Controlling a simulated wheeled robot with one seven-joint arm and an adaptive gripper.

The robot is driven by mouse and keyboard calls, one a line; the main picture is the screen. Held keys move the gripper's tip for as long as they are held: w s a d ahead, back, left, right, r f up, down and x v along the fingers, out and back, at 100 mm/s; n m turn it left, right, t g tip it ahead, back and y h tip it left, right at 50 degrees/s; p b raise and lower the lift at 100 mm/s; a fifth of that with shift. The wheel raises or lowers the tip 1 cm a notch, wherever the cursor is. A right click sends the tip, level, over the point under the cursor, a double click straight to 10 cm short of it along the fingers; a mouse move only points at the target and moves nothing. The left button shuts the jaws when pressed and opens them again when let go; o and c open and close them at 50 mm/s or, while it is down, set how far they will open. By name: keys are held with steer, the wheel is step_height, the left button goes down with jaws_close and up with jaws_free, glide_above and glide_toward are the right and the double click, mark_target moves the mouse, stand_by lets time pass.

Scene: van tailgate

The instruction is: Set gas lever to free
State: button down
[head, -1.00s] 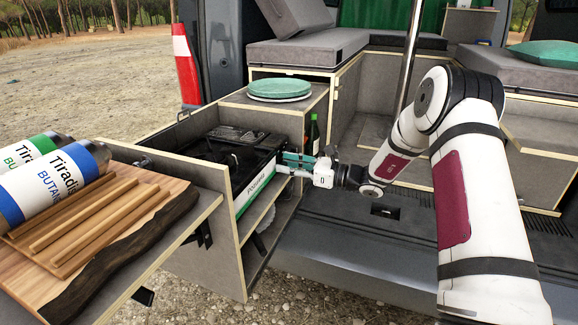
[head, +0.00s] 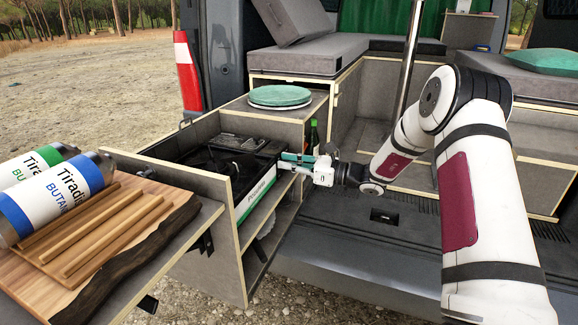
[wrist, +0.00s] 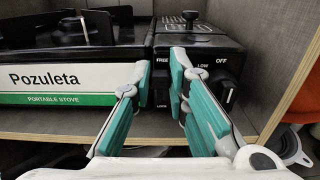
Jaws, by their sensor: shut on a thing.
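The portable stove (wrist: 75,85) with its white and green "Pozuleta" label fills the left and middle of the wrist view. Its black control panel carries the words FREE above and LOCK below at the left side. The small dark gas lever (wrist: 162,88) is between these words and hard to make out against the panel. My gripper (wrist: 164,76) has its teal fingers on either side of the lever, shut on it. A dark burner knob (wrist: 224,92) is right of the fingers, below LOW and OFF. In the head view, my gripper (head: 290,160) is at the stove's (head: 257,194) right end.
The stove sits in a pulled-out kitchen drawer unit (head: 208,243). Green plates (head: 280,95) lie on the cabinet behind, and a dark bottle (head: 314,136) stands beside my gripper. Butane canisters (head: 68,190) and a wooden board (head: 150,235) are at the left. The van floor (head: 350,245) to the right is open.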

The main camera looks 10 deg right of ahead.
steer(key=shift+r, duration=0.15)
steer(key=c, duration=1.5)
jaws_free()
steer(key=v, duration=1.2)
